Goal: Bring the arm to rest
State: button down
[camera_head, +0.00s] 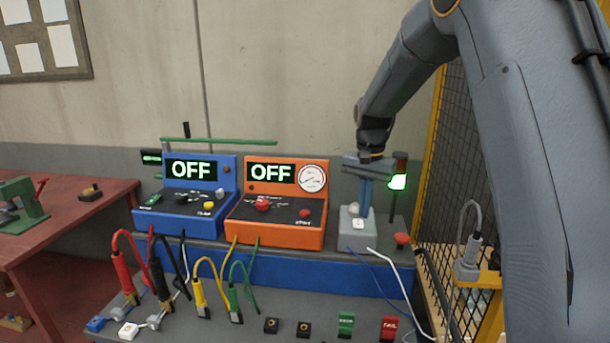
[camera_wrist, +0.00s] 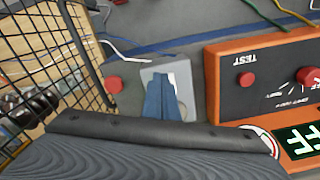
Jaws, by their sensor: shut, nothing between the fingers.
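My arm reaches in from the right in the head view. My gripper (camera_head: 364,212) points straight down at a small grey box (camera_head: 352,238) with a white top patch, right of the orange tester. Its blue fingers are shut and hold nothing. In the wrist view the fingertips (camera_wrist: 166,118) lie over the same grey box (camera_wrist: 182,72). I cannot tell whether the tips touch the box.
A blue unit (camera_head: 150,215) and an orange unit (camera_head: 290,238) both read OFF. A red button (camera_head: 402,239) sits right of the box. A yellow-framed mesh fence (camera_head: 450,150) stands close on the right. Several coloured leads hang in front.

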jog(key=s+f+n+b, duration=0.2)
jog(key=s+f, duration=0.4)
jog(key=s, duration=0.7)
jog(key=s+f+n+t+b, duration=0.1)
jog(key=s+f+n+b, duration=0.2)
jog(key=s, duration=1.1)
notch_tip(320, 180, down, 3)
jog(key=shift+s+a+r+n, duration=0.15)
jog(key=shift+s+n, duration=0.1)
jog(key=shift+n, duration=0.45)
